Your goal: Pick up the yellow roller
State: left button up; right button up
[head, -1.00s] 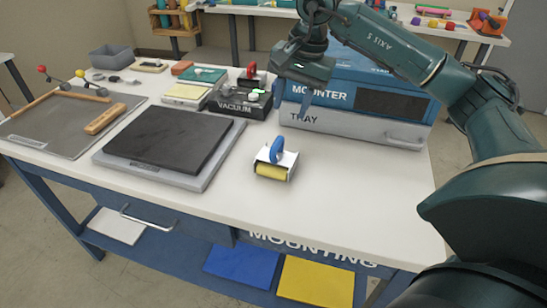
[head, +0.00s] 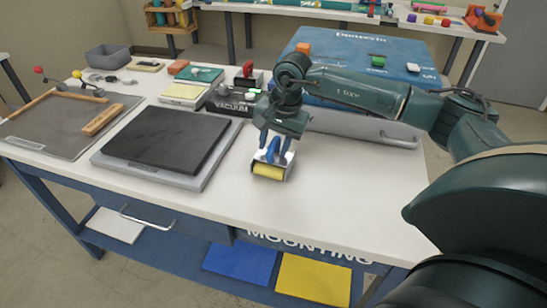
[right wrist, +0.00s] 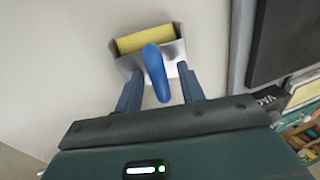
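The yellow roller (head: 268,171) sits in a white-grey metal holder on the white table, with a blue handle (head: 272,150) standing up from it. My right gripper (head: 275,152) is right above it, pointing down, with its fingers on either side of the handle. In the right wrist view the roller (right wrist: 146,39) and its blue handle (right wrist: 156,70) lie between the two open fingers (right wrist: 157,85). Gaps show between the handle and both fingers. My left gripper is not in view.
A dark plate on a grey base (head: 150,160) lies left of the roller. The vacuum box (head: 235,103) stands behind it, and the blue mounter with its tray (head: 375,131) is at the back right. The table right of the roller (head: 350,190) is clear.

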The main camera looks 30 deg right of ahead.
grip_shut()
dwell(0.3)
dwell(0.3)
